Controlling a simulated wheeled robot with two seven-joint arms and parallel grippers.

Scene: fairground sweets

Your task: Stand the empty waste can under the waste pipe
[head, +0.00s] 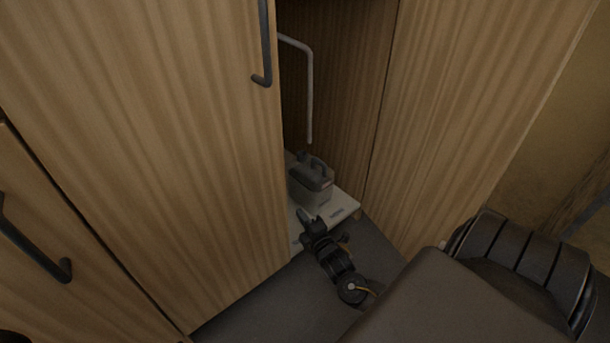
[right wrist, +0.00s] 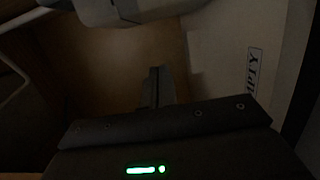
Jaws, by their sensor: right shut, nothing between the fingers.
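A grey can (head: 311,186) with a darker top and handle stands upright on a pale board inside the cabinet opening. The thin pale waste pipe (head: 310,95) bends down from the left, and its lower end is just above the can's back part. I cannot tell whether it lines up with the can's mouth. My right gripper (head: 303,215) is shut and empty, low in front of the can, with a small gap or light contact, I cannot tell which. In the right wrist view the shut fingers (right wrist: 156,85) show, with part of the can (right wrist: 135,10) at the top. My left gripper is out of view.
The pale board (head: 347,204) carries dark lettering; in the right wrist view its label (right wrist: 253,70) is partly readable, ending in "TY". Wooden cabinet fronts (head: 150,150) and (head: 460,110) the right panel flank the narrow opening. A dark handle (head: 266,50) sticks out beside it.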

